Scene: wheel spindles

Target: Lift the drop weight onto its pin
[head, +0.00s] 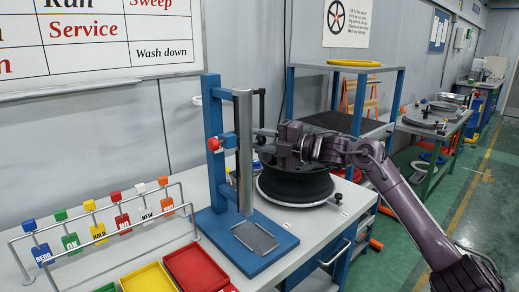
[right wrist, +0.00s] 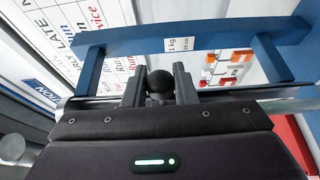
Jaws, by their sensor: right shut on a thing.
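The drop tester is a blue frame (head: 213,120) with a grey upright tube (head: 244,150) on a blue base plate. A red knob (head: 213,144) on a small blue block sits on the frame's left side; I cannot tell whether it belongs to the pin. My right gripper (head: 262,138) reaches in from the right, beside the tube at mid height. In the right wrist view its jaws are shut on a black ball knob (right wrist: 160,84), which I take as the drop weight's handle. The weight itself is hidden. My left gripper is not in view.
A rack of coloured tags (head: 98,230) and red (head: 195,265) and yellow (head: 148,278) trays lie left on the grey bench. A dark round stack (head: 295,187) stands right of the tester, under my arm. A blue-framed shelf (head: 345,68) is behind.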

